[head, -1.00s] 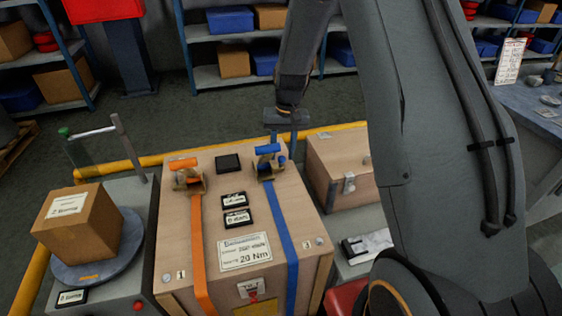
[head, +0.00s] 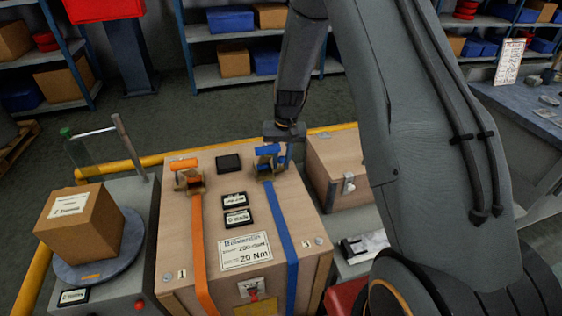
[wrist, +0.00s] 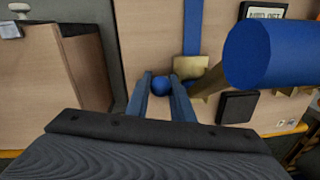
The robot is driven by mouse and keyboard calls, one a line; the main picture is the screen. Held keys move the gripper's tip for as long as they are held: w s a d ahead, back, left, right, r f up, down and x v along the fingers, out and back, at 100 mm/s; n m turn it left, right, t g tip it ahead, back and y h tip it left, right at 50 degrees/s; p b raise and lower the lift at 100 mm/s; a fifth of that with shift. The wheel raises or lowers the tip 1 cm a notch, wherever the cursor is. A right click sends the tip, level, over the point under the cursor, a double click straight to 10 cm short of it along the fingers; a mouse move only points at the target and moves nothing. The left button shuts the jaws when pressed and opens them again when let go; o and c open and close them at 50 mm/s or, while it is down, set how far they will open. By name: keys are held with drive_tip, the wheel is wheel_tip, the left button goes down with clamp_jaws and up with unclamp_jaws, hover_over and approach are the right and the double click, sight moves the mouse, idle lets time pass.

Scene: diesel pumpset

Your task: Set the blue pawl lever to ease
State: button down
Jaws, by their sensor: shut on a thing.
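The blue pawl lever shows in the wrist view as a round blue knob (wrist: 161,86). It sits between the two fingers of my gripper (wrist: 162,82), which is shut on it. In the head view my gripper (head: 282,153) is down at the right side of the blue ratchet buckle (head: 266,166), and the knob is hard to make out there. The buckle's thick blue handle (wrist: 272,53) is close to my gripper at the right in the wrist view. The blue strap (head: 281,220) runs from the buckle down the crate.
The wooden crate (head: 180,240) also bears an orange ratchet buckle (head: 188,178) with an orange strap. Several dark plates lie between the straps. A smaller wooden case (head: 335,160) stands close on the right, with a gap between it and the crate.

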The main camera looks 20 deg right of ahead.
drive_tip(key=shift+w, duration=0.15)
drive_tip(key=w+g+b, duration=0.1)
drive_tip(key=g+b, duration=0.2)
drive_tip(key=shift+w, duration=0.2)
drive_tip(key=g+b, duration=0.1)
drive_tip(key=w+g+b, duration=0.1)
drive_tip(key=b, duration=0.1)
drive_tip(key=shift+g, duration=0.4)
drive_tip(key=shift+w+r+g+b, duration=0.1)
drive_tip(key=shift+g+b, duration=0.4)
drive_tip(key=shift+b, duration=0.45)
drive_tip(key=shift+r, duration=0.1)
drive_tip(key=c, duration=1.7)
unclamp_jaws()
drive_tip(key=shift+o, duration=0.2)
